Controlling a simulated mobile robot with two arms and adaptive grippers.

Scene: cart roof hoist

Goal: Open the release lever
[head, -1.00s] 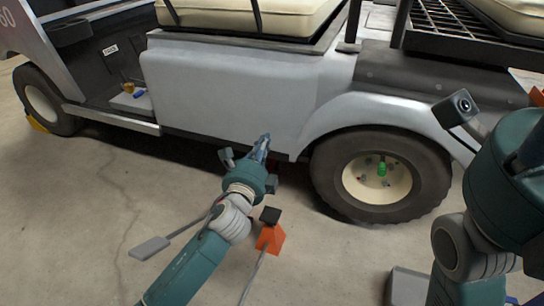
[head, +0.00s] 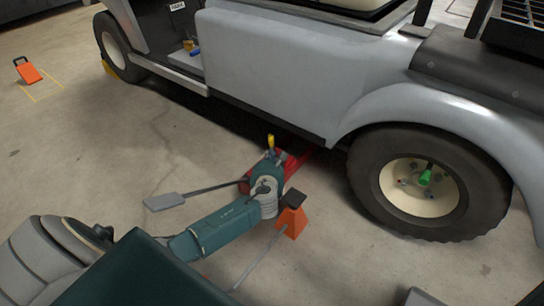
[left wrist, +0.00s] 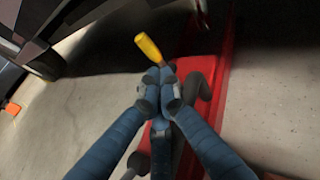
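The release lever has a yellow handle (head: 270,141) and stands up from the red jack (head: 300,160), partly under the cart. The handle also shows in the left wrist view (left wrist: 150,48), tilted to the left. My left gripper (head: 275,157) is down at the jack. In the left wrist view its blue fingers (left wrist: 159,80) come together at the base of the yellow handle and look closed on the lever's stem. The fingers hide the lower end of the lever. My right gripper is not in view.
The grey cart (head: 280,75) stands over the jack, its rear wheel (head: 430,185) to the right. An orange stand (head: 292,220) with a black top is close beside my left wrist. A grey pedal on a bar (head: 168,201) reaches left. Open floor lies left.

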